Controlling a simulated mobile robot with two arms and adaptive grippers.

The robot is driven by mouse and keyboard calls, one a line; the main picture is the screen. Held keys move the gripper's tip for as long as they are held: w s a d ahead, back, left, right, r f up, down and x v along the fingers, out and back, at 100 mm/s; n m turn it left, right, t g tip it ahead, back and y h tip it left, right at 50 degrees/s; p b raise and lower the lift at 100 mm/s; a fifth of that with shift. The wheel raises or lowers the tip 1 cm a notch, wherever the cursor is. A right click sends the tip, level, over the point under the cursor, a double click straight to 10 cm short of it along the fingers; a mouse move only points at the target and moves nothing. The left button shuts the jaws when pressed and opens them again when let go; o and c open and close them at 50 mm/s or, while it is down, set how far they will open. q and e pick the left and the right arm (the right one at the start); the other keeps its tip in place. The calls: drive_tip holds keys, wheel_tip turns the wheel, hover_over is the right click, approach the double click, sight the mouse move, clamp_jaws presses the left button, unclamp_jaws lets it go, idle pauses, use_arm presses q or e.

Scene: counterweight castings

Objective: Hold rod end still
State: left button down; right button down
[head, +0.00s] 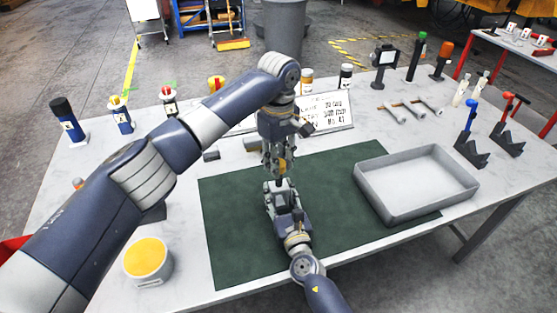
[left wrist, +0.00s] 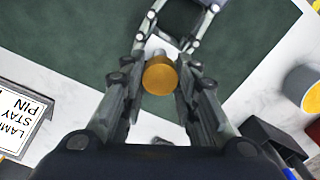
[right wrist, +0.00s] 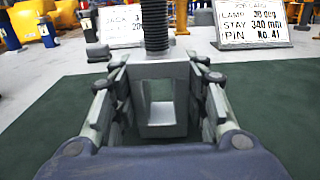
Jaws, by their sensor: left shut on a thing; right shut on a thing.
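The rod end is a grey fork-shaped block (right wrist: 163,92) with a square opening, and a dark threaded rod (right wrist: 155,25) rises upright from it. My right gripper (right wrist: 160,110) is shut on the block, one finger on each side, low over the green mat. In the head view, my right gripper (head: 276,190) comes from the front edge. My left gripper (head: 280,170) points down just above it. In the left wrist view, the left fingers are shut around a round brass-coloured piece (left wrist: 160,76). The joint between this piece and the rod is hidden.
The green mat (head: 235,225) lies under both grippers. An empty grey tray (head: 415,208) stands at right on its edge. A tub with a yellow top (head: 146,258) stands front left. A sign (head: 325,111) and several tools line the back.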

use_arm(q)
drive_tip(key=m, duration=2.6)
drive_tip(key=shift+m, duration=0.3)
drive_tip(key=m, duration=1.2)
drive_tip(key=shift+m, duration=0.3)
drive_tip(key=m, duration=0.7)
drive_tip(key=shift+a, duration=0.1)
drive_tip(key=m, duration=0.5)
drive_tip(key=shift+w+m, duration=0.1)
drive_tip(key=shift+m, duration=0.2)
